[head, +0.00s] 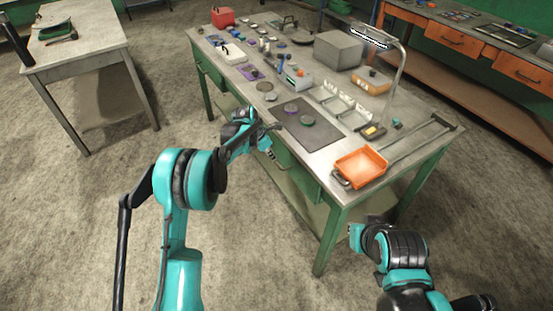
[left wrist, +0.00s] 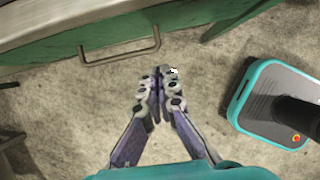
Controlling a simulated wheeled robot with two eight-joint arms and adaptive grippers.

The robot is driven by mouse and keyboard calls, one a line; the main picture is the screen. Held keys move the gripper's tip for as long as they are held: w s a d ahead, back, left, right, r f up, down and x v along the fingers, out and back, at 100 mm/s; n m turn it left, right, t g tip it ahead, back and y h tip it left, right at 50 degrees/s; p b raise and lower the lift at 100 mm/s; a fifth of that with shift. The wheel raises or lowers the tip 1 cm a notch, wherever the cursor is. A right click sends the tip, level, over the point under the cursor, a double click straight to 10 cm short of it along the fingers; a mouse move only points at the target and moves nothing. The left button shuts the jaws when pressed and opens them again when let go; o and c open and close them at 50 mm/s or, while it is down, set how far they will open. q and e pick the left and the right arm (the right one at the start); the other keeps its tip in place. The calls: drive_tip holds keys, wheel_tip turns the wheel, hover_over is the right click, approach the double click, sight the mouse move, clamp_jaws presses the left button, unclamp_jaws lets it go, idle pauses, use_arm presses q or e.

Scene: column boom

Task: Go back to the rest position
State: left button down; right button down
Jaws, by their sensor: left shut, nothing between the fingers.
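My left gripper (head: 268,146) hangs beside the front edge of the green workbench (head: 335,187), over the floor. In the left wrist view its two fingers (left wrist: 159,84) meet at the tips, with nothing between them. The bare floor lies below them, and a green drawer front with a metal handle (left wrist: 120,52) is just beyond. My right arm (head: 395,250) is folded low at the lower right, near the bench's front corner. Its gripper cannot be made out.
On the bench are an orange tray (head: 361,167), a dark mat (head: 320,137) with small discs, a grey box (head: 339,50), a lamp (head: 398,75) and many small parts. Another table (head: 82,50) stands at the left. Floor between the tables is clear.

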use_arm(q)
drive_tip(key=s+a+r+m+t+y, duration=0.1)
drive_tip(key=s+a+r+m, duration=0.2)
drive_tip(key=s+r+m, duration=0.45)
drive_tip(key=s+a+r+m+t+y, duration=0.1)
drive_tip(key=s+a+r+m, duration=0.3)
drive_tip(key=s+r, duration=0.5)
drive_tip(key=s+a+m+t, duration=0.1)
drive_tip(key=s+a+m, duration=0.1)
drive_tip(key=s+m, duration=0.4)
drive_tip(key=s+a+m+t+y, duration=0.1)
drive_tip(key=s+a+m, duration=0.2)
drive_tip(key=s+m, duration=0.4)
drive_tip(key=s, duration=0.8)
drive_tip(key=shift+s+a+f+t+y, duration=0.15)
drive_tip(key=shift+a+f+t+y, duration=0.15)
drive_tip(key=shift+a+f+t, duration=0.1)
